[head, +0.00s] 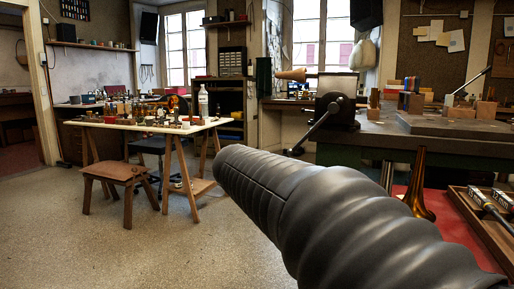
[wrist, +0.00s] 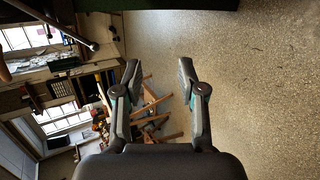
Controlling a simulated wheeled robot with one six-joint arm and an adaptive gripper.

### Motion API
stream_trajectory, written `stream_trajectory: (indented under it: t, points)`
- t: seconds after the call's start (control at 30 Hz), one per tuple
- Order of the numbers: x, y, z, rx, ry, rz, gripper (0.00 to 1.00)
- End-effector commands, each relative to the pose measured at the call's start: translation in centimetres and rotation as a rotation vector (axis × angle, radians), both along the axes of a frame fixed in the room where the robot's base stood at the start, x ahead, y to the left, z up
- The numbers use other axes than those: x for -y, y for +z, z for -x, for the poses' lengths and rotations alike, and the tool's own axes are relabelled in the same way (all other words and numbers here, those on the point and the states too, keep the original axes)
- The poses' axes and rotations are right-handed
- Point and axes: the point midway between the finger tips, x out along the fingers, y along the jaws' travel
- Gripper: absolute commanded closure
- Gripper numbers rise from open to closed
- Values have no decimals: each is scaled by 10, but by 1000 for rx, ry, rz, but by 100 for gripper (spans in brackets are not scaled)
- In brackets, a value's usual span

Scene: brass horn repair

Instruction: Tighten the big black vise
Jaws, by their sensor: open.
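The big black vise (head: 337,108) is mounted at the near left corner of the right-hand workbench in the head view. Its handle (head: 318,128) slants down and left to a round knob at the end. In the wrist view, which is turned sideways, the handle (wrist: 72,32) shows at the upper left with its knob. My gripper (wrist: 159,68) is open and empty, with floor and a distant trestle table behind its fingers. It is apart from the handle. In the head view my arm's ribbed dark sleeve hides the gripper.
The workbench (head: 385,140) carries wooden blocks and a grey slab (head: 455,127). A red surface with a wooden tool tray (head: 480,222) is at right. A trestle table (head: 150,126) and wooden stool (head: 115,173) stand left. The floor (head: 110,250) at front left is clear.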

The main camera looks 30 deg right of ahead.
Motion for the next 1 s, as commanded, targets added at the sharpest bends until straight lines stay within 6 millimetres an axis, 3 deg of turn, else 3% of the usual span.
stream_trajectory:
  t: [0.03,0.2,0.4,0.73,1.0]
  points:
    - [18,2,-23,-41,17,106,60]
    - [66,34,-85,-184,67,448,60]
    - [95,59,-131,-310,87,713,60]
    - [118,69,-152,-358,89,803,60]
    - [161,69,-173,-357,90,801,60]
